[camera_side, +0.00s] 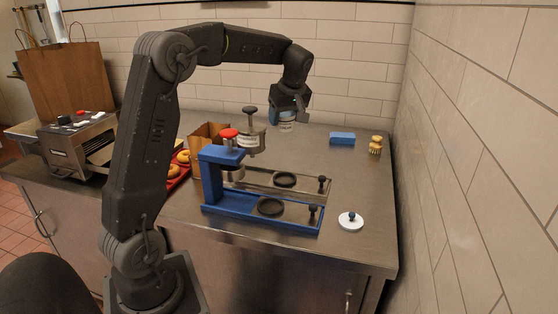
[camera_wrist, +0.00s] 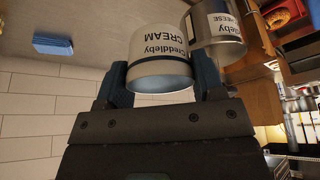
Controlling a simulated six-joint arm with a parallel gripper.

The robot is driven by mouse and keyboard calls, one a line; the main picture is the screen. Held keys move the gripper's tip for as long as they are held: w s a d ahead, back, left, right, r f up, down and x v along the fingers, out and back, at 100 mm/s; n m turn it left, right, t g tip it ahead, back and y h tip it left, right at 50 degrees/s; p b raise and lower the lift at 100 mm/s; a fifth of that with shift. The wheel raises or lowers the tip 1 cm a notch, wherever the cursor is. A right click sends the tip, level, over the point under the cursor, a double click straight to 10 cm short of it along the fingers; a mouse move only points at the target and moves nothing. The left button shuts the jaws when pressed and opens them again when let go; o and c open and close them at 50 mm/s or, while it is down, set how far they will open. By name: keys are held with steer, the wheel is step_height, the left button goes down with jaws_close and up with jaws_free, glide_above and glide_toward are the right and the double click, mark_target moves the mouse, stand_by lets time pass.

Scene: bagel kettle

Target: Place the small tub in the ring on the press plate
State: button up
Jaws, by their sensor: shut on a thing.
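My gripper (camera_side: 287,117) is at the back of the counter, shut on the small tub (camera_side: 287,127). In the wrist view, the tub (camera_wrist: 160,62) is white with "Creddleby CREAM" lettering and a dark band, between the two blue fingers of my gripper (camera_wrist: 162,84). A blue press (camera_side: 212,180) with a red knob stands nearer the camera, left of and away from the tub. Its blue base plate (camera_side: 240,206) carries a dark ring (camera_side: 270,207), which looks empty. A second dark ring (camera_side: 285,180) lies on the steel plate (camera_side: 259,183) behind it.
A labelled can (camera_wrist: 216,27) is close beside the tub in the wrist view. A blue sponge (camera_side: 342,139), a brush (camera_side: 375,147) and a white knobbed lid (camera_side: 351,222) are at right. Bagels (camera_side: 174,171) are at left.

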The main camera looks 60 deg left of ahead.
steer(key=s+d+f+m+t, duration=0.2)
steer(key=s+d+f+m, duration=0.2)
steer(key=s+d+f, duration=0.4)
glide_above(270, 204)
steer(key=d, duration=0.2)
steer(key=shift+h, duration=0.3)
steer(key=f, duration=0.4)
steer(key=shift+s+a+f, duration=0.2)
steer(key=shift+s+f, duration=0.05)
steer(key=shift+s, duration=0.05)
steer(key=shift+f, duration=2.35)
steer(key=shift+f, duration=0.2)
steer(key=o, duration=1)
